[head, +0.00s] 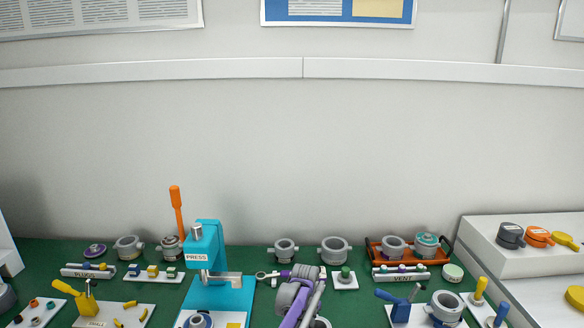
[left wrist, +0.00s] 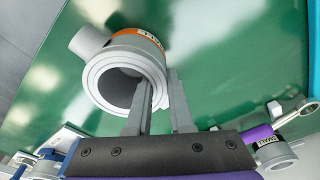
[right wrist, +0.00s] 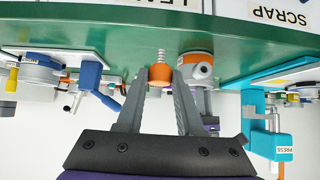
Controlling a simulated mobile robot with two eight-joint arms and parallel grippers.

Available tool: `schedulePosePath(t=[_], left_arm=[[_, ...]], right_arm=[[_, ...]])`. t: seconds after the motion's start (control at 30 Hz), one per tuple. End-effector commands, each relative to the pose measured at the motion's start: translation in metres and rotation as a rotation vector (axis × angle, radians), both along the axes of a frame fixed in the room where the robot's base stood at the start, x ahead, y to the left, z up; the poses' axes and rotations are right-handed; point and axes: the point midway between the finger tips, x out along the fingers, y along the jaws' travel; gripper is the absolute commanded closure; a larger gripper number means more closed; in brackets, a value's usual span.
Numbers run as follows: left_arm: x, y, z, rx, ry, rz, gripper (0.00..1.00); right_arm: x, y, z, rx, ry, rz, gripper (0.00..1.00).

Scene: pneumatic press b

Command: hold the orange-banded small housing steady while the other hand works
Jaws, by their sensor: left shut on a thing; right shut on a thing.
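The orange-banded small housing (left wrist: 118,62) is a grey ring-shaped body with a side stub and a label on its band. My left gripper (left wrist: 158,90) is shut on its wall, with one finger at the open bore and the other outside. The housing also shows in the right wrist view (right wrist: 199,70), just right of my right gripper. My right gripper (right wrist: 160,88) is shut on an orange plug-like part (right wrist: 160,75) with a metal spring (right wrist: 161,56) standing out of it. The part and housing look apart. In the head view the fingertips and both held things cannot be made out.
A blue press (head: 208,245) stands left of centre. A ring-ended tool (head: 267,276) lies right of it. Several grey housings (head: 334,249) stand along the back. A red tray (head: 376,252) holds more at right. Small fixtures (head: 402,306) crowd the front right.

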Motion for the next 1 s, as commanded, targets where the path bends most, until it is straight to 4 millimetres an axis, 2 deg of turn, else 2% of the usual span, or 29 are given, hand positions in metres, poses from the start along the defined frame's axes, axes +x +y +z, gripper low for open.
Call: schedulePosePath(t=[0.37,0.57,0.77,0.87,1.0], left_arm=[[-0.001,0.0,-0.002,0.0,0.001,0.0,1.0],[-0.001,0.0,-0.002,0.0,0.001,0.0,1.0],[-0.001,0.0,-0.002,0.0,0.002,0.0,1.0],[-0.001,0.0,-0.002,0.0,0.002,0.0,1.0],[-0.001,0.0,-0.003,-0.001,0.003,0.0,1.0]], right_arm=[[0.0,0.0,0.0,0.001,0.006,0.01,1.0],[0.003,0.003,0.0,-0.004,0.065,0.129,1.0],[0.01,0.015,0.001,-0.059,0.232,0.463,1.0],[0.015,0.024,0.001,-0.145,0.354,0.723,1.0],[0.019,0.038,0.001,-0.371,0.522,1.132,1.0]])
